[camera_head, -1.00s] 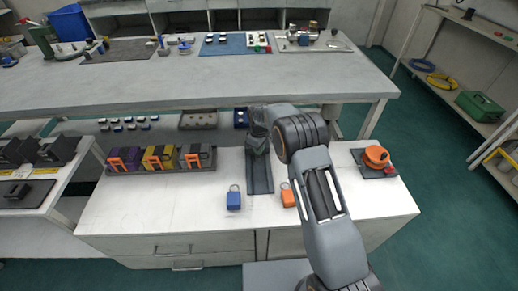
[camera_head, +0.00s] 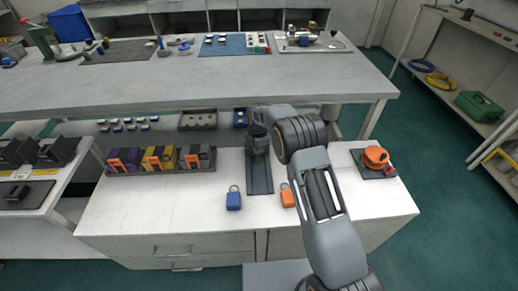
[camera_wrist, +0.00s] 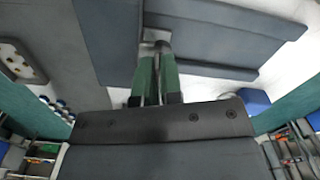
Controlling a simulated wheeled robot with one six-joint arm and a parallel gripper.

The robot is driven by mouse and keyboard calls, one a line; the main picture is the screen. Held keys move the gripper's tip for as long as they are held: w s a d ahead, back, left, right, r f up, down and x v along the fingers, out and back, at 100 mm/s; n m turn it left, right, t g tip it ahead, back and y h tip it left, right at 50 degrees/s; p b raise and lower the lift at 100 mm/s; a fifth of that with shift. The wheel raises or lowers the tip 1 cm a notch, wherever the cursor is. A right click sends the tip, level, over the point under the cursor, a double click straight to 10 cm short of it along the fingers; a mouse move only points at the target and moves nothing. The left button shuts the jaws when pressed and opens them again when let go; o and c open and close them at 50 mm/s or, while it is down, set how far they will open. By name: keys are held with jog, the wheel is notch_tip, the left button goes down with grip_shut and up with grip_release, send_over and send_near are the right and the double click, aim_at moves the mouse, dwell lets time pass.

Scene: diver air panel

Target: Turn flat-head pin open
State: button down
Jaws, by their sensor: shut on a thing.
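My gripper (camera_wrist: 157,75) shows in the wrist view as two green fingers close together. They are shut on a small metal piece, which looks like the flat-head pin (camera_wrist: 161,45), at the fingertips. Most of the pin is hidden between the fingers, so its angle cannot be told. Around it is a dark grey panel (camera_wrist: 215,35). In the head view my gripper (camera_head: 258,150) points down over the far end of a dark grey strip (camera_head: 260,180) on the white cabinet, and the pin is hidden there.
A blue padlock (camera_head: 233,201) and an orange padlock (camera_head: 287,197) stand either side of the strip's near end. A rack of coloured blocks (camera_head: 160,160) is at left. An orange round valve (camera_head: 376,156) on a dark mat is at right. The long grey bench (camera_head: 180,88) is behind.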

jog(key=n, duration=0.7)
jog(key=shift+s+a+f, duration=0.1)
jog(key=shift+f, duration=0.2)
jog(key=n, duration=0.6)
jog(key=shift+n, duration=0.3)
jog(key=c, duration=1.4)
grip_release()
jog(key=shift+o, duration=0.6)
jog(key=shift+w+a+r, duration=0.1)
jog(key=shift+w+r, duration=0.05)
jog(key=shift+w, duration=0.05)
jog(key=shift+r, duration=0.15)
